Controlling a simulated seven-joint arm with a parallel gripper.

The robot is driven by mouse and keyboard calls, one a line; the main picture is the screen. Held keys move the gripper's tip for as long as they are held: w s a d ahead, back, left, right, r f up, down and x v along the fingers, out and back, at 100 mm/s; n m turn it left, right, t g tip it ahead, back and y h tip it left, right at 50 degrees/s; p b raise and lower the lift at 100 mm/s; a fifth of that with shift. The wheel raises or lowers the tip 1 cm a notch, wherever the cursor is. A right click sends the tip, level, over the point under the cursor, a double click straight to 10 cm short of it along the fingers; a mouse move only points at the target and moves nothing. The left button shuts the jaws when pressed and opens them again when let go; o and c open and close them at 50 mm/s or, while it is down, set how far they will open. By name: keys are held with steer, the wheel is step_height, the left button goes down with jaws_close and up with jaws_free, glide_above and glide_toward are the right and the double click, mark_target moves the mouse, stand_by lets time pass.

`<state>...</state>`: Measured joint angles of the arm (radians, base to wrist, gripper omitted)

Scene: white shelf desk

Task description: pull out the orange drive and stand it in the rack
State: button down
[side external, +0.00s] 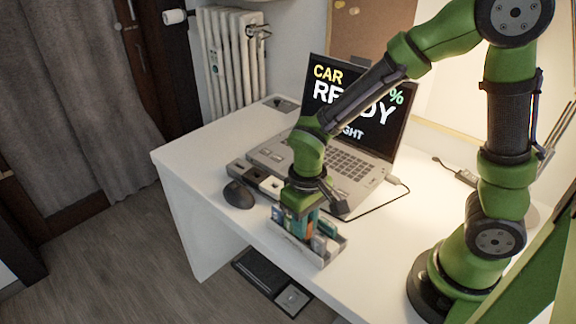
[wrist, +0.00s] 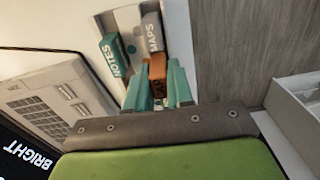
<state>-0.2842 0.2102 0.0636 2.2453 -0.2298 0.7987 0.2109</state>
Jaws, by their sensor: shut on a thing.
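The orange drive (wrist: 157,69) is held between the teal fingers of my gripper (wrist: 159,88) in the wrist view; its dark lettering is partly covered. In the side view my gripper (side external: 302,222) points down at the pale grey rack (side external: 318,259) near the desk's front edge. The rack also shows in the wrist view (wrist: 121,22). Two other drives stand in it, a teal one marked NOTES (wrist: 113,56) and a grey one marked MAPS (wrist: 152,33). The orange drive is beside them; its lower end is hidden, so I cannot tell how deep it sits.
An open laptop (side external: 270,152) stands behind the rack, with a cable (side external: 381,206) at its right. A grey block with slots (side external: 262,180) and a dark mouse (side external: 239,194) lie left of the rack.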

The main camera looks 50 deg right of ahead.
steer(key=shift+f, duration=1.15)
steer(key=c, duration=0.9)
jaws_free()
steer(key=shift+r, duration=0.1)
step_height(320, 180, up, 17)
steer(key=shift+f, duration=0.15)
steer(key=s+d+r+m+t, duration=0.1)
steer(key=s+d+t, duration=0.1)
steer(key=s+d+r+m+t+y, duration=0.1)
steer(key=d+t, duration=0.1)
steer(key=s+d+r+m+t+y, duration=0.1)
steer(key=s+d+t, duration=0.1)
steer(key=d+t, duration=0.1)
steer(key=shift+s+r, duration=0.35)
